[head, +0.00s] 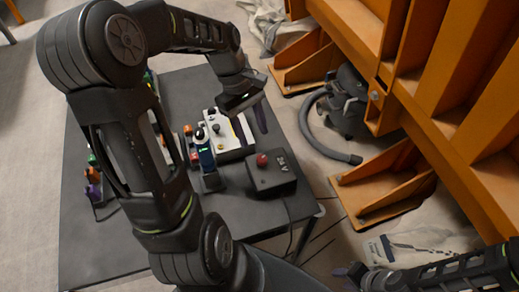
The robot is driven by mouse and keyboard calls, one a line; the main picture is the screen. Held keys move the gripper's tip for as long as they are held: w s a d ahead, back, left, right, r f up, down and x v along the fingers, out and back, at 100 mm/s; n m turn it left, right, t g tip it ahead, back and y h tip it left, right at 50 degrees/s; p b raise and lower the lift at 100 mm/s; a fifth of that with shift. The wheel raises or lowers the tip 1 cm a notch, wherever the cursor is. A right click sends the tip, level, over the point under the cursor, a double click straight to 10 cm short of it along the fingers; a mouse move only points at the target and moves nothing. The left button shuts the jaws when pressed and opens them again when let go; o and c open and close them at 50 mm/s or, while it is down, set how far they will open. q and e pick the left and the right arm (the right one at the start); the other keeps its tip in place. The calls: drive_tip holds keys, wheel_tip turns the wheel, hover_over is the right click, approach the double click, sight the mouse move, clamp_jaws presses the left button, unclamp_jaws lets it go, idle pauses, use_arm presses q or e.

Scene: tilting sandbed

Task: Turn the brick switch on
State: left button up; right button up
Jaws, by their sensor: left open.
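A dark box marked "24 V" (283,183), which looks like the brick, sits on the right part of the dark table. A round red switch (262,160) stands on its top; I cannot tell from its look whether it is on. My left gripper (252,129) is open above the table, just behind the box, its dark fingers pointing down and apart from the red switch. My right gripper (352,272) is low at the bottom right, away from the table; its fingers are too small and dark to judge.
A pale control box (232,146) with a small lever stands behind the brick. A blue-and-black device (205,156) is left of it. Small coloured parts (93,175) lie at the table's left. Orange steelwork (425,75) and a grey hose (318,137) are on the right.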

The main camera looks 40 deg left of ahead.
sight(261, 157)
use_arm(q)
drive_tip(key=shift+x, duration=3.95)
drive_tip(key=shift+w+a, duration=0.1)
clamp_jaws()
